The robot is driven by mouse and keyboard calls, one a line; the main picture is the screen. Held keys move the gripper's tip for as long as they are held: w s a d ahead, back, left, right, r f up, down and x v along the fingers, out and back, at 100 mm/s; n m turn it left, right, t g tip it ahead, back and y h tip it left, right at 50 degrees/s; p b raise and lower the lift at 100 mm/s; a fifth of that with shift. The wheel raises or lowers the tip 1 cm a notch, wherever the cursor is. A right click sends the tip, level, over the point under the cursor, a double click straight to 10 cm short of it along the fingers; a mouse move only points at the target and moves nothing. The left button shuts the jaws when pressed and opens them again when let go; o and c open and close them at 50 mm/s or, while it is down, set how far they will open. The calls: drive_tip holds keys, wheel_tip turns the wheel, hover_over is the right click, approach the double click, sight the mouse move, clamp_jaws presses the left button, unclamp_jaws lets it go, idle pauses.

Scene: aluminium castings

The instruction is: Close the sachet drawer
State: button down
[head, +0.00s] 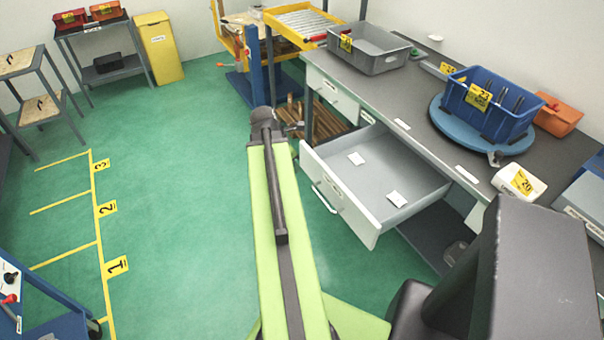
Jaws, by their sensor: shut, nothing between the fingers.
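The sachet drawer (371,227) is pulled well out from under the grey-topped workbench (410,118). Two small white sachets, a far one (356,158) and a near one (397,198), lie apart on its grey floor. Its bar handle (323,198) is on the white front panel, facing left. My green arm reaches forward just left of that panel. My gripper (294,127) is at the arm's far end, small and partly hidden by the wrist. It is shut and empty, beyond the drawer's far front corner and apart from the handle.
Another white drawer (333,95) farther along the bench is shut. On the bench stand a grey bin (378,64), a blue bin (462,108) on a round blue turntable (437,122), and a white bin (535,194). Green floor (180,190) left of my arm is clear.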

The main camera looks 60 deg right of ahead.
sight(312, 174)
drive_tip(key=shift+s+d+f+b, duration=0.65)
drive_tip(key=shift+d+f+b, duration=0.4)
drive_tip(key=shift+f, duration=0.3)
drive_tip(key=shift+s+d+f+b, duration=0.6)
drive_tip(key=shift+d+f+b, duration=0.4)
drive_tip(key=shift+f+b, duration=0.25)
drive_tip(key=shift+s+d+f+b, duration=0.65)
drive_tip(key=shift+d+f+b, duration=0.4)
drive_tip(key=shift+f, duration=0.35)
drive_tip(key=shift+a, duration=0.1)
